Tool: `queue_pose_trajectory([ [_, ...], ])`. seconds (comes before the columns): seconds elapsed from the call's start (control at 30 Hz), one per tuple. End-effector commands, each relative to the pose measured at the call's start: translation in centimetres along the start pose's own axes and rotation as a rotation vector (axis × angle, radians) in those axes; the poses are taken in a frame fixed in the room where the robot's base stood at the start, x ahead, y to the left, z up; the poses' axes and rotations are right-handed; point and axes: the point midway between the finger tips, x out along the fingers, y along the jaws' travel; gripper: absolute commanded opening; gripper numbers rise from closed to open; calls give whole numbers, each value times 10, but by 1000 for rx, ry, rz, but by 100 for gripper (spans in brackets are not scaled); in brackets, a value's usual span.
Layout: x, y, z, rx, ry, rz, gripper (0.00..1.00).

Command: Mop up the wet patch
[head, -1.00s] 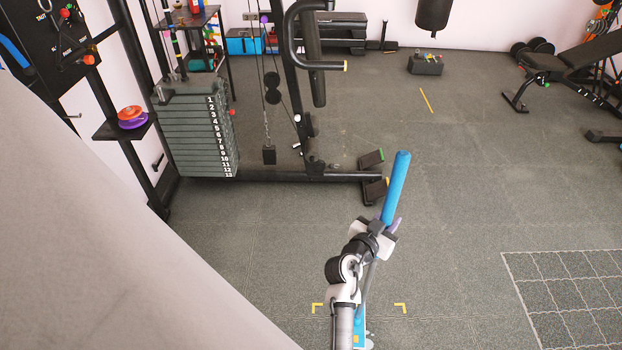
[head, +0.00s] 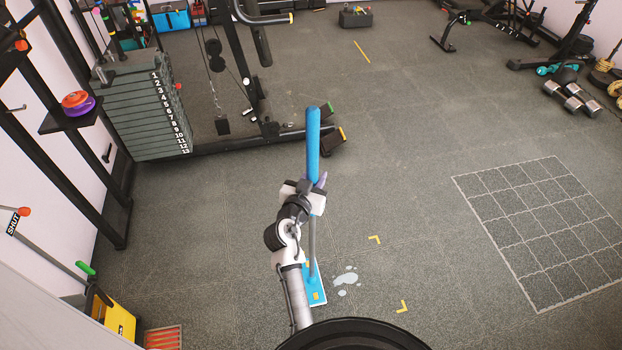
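The wet patch (head: 347,279) shows as several pale, light-blue blotches on the dark floor, low in the middle of the head view. The mop has a thick blue grip (head: 313,145), a thin grey shaft and a flat blue head (head: 316,289) with yellow marks. My gripper (head: 317,187) is shut on the mop around the lower end of the blue grip. The mop head appears to be at floor level, just left of the wet patch, with a small gap between them. My arm hides part of the shaft and the head's left side.
A white grid (head: 545,225) is drawn farther right. A weight machine (head: 146,112) stands at the left back. A yellow box (head: 115,318) is at the lower left. The floor around the patch is clear.

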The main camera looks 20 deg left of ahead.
Motion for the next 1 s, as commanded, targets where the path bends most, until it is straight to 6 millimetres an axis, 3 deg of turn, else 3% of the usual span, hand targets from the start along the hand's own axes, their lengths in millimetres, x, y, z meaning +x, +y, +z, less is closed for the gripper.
queue_pose_trajectory([
  [0.6,0,0,0,1,5,1,0],
  [1.0,7,0,43,1,4,0,0],
])
